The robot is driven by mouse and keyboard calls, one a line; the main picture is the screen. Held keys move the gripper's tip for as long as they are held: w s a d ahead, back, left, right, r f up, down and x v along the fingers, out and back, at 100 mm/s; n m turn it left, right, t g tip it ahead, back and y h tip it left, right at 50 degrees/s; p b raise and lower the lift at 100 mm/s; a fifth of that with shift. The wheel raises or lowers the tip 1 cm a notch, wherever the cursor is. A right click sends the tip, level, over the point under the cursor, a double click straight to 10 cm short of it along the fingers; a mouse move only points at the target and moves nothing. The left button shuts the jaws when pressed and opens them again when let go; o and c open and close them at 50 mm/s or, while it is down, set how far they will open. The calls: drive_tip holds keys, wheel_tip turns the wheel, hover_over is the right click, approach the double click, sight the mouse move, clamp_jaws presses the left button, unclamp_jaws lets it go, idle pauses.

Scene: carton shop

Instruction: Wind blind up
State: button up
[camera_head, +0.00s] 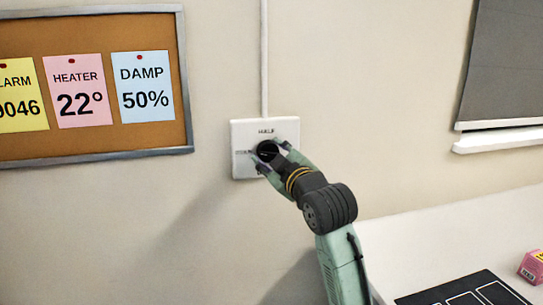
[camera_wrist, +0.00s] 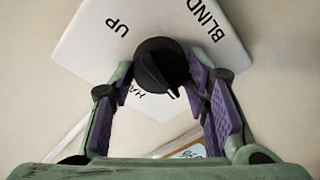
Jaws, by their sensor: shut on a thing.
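A white square wall plate (camera_head: 239,167) carries a round black knob (camera_head: 267,150) with a "HALF" label above it. In the wrist view the knob (camera_wrist: 160,64) has a raised pointer whose tip lies toward the lower right. "UP", "BLIND" and a partly covered "HA" show on the plate (camera_wrist: 85,35). My gripper (camera_head: 271,158) reaches the plate from the lower right, its purple-padded fingers (camera_wrist: 163,88) shut around the knob. A grey blind (camera_head: 507,65) hangs at the upper right, its bottom bar just above the white sill. Its top is out of view.
A framed cork board (camera_head: 158,137) with yellow, pink and blue notes hangs left of the plate. A white conduit (camera_head: 264,60) runs up from it. A pale counter (camera_head: 420,240) at lower right bears a black panel (camera_head: 465,290) and a pink block (camera_head: 532,267).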

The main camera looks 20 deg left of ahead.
drive_tip(key=m, duration=0.4)
drive_tip(key=shift+m+t, duration=0.4)
drive_tip(key=m+p, duration=0.1)
drive_tip(key=m, duration=0.4)
drive_tip(key=shift+t, duration=0.3)
drive_tip(key=m+p, duration=0.1)
drive_tip(key=m, duration=0.1)
drive_tip(key=m+p, duration=0.1)
drive_tip(key=m, duration=0.2)
drive_tip(key=shift+t+h, duration=0.3)
drive_tip(key=shift+t, duration=0.1)
drive_tip(key=m+h, duration=0.1)
drive_tip(key=m, duration=0.4)
drive_tip(key=shift+a+f+t+p, duration=0.1)
drive_tip(key=shift+t+p, duration=0.2)
drive_tip(key=m+h, duration=0.1)
drive_tip(key=m, duration=0.4)
drive_tip(key=shift+m+t, duration=0.3)
drive_tip(key=m+h, duration=0.1)
drive_tip(key=m, duration=0.3)
drive_tip(key=shift+s, duration=0.1)
drive_tip(key=m, duration=0.4)
drive_tip(key=shift+a+m+g+h, duration=0.1)
drive_tip(key=shift+m+g+h, duration=0.3)
drive_tip(key=shift+m, duration=1.4)
